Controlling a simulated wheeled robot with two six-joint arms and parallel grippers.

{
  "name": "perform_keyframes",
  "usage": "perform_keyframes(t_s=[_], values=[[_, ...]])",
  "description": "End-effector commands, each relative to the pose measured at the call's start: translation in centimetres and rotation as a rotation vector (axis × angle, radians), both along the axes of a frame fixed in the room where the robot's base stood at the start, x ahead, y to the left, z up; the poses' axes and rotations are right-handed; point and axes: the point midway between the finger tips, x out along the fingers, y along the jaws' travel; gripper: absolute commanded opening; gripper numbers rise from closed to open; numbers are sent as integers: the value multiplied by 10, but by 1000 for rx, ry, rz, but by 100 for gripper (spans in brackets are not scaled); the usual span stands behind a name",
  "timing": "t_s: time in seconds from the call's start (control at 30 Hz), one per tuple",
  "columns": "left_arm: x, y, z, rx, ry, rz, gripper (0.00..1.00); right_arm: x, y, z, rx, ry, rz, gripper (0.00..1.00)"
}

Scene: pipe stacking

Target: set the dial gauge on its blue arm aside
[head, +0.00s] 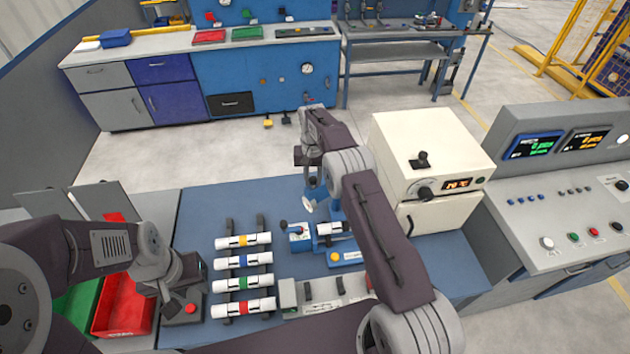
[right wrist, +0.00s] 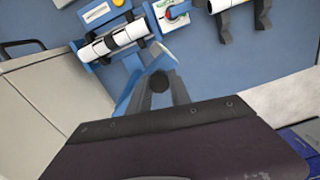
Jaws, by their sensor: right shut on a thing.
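The dial gauge (head: 307,206) shows as a small white disc in the head view, above the blue bench and left of the blue fixture. Its blue arm (head: 312,181) is just above it. In the right wrist view the blue arm (right wrist: 128,98) slants beside my fingers. My right gripper (head: 314,188) points down and is shut on the blue arm; it also shows in the right wrist view (right wrist: 160,95). My left gripper (head: 182,278) is low at the left, by a grey box with a red button; its fingers are not clear.
A white banded pipe (right wrist: 115,41) lies in the blue fixture (head: 345,256). A rack (head: 230,262) with several banded pipes stands to its left. A cream oven (head: 432,150) stands at right. A red bin (head: 122,308) is at far left. Bare blue bench lies behind the rack.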

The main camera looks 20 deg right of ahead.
Motion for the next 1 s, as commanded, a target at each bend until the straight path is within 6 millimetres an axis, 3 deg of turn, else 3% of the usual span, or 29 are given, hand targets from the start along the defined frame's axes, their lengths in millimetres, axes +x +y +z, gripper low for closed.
perform_keyframes(t_s=[0.77,0.8,0.83,0.87,1.0], values=[[0,0,1,0,0,0,36,6,1,0,1,-1,-88,0],[0,0,1,0,0,0,36,6,1,-1,1,-1,-88,32],[0,0,1,0,0,0,36,6,1,-1,0,0,-88,41],[0,0,1,0,0,0,36,6,1,-1,0,0,-88,46],[0,0,1,0,0,0,36,5,1,-1,0,0,-88,46]])
